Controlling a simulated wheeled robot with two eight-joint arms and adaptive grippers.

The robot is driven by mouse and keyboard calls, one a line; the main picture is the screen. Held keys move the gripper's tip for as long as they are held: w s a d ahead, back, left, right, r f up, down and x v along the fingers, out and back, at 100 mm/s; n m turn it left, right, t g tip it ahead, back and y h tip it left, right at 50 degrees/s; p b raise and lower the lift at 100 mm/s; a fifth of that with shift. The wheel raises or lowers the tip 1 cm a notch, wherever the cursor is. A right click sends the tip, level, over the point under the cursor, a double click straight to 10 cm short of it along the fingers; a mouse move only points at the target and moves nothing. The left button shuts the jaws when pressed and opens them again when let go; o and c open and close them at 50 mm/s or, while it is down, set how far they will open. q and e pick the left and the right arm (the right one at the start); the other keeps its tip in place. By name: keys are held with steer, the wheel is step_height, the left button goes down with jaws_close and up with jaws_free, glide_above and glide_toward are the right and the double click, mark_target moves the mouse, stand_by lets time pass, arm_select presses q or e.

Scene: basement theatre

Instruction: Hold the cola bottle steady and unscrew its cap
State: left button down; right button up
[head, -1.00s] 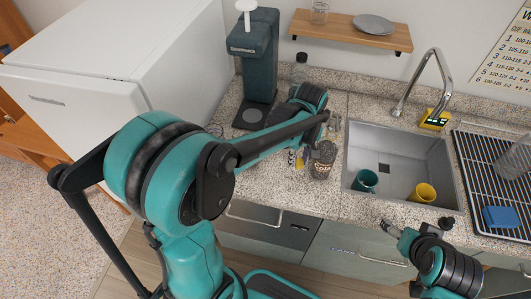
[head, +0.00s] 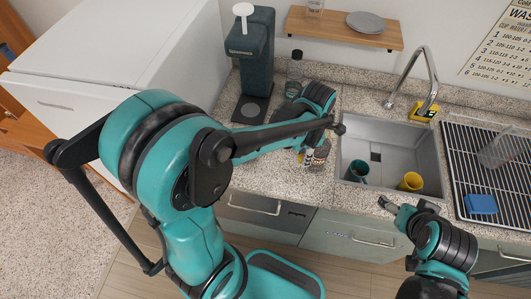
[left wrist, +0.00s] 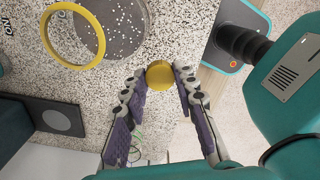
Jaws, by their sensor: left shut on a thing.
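My left gripper (left wrist: 159,78) reaches down over the counter, its fingertips on both sides of a round yellow top (left wrist: 160,73), seen from above. I take this for the cap of the cola bottle; its body is hidden below. In the head view, a small labelled bottle (head: 309,157) shows partly beneath my left wrist, beside a greyish jar (head: 321,152). The left fingers are mostly hidden there. My right gripper (head: 390,206) is at the counter's front edge before the sink, apart from the bottle; its opening is too small to judge.
A dark drink machine (head: 252,60) stands at the back left, with a dark-capped clear bottle (head: 294,72) beside it. The sink (head: 405,150) holds a teal mug (head: 357,172) and a yellow cup (head: 411,181). A drying rack (head: 480,150) with a blue sponge (head: 481,204) is at right.

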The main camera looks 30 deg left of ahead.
arm_select(q)
steer(key=b, duration=0.3)
glide_above(270, 163)
step_height(270, 163, down, 7)
steer(key=shift+f, duration=0.1)
step_height(270, 163, down, 3)
steer(key=shift+f+b, duration=0.1)
steer(key=shift+b, duration=0.3)
steer(key=shift+w+f, duration=0.1)
steer(key=shift+f, duration=0.2)
steer(key=shift+f, duration=0.1)
steer(key=c, duration=1.2)
jaws_free()
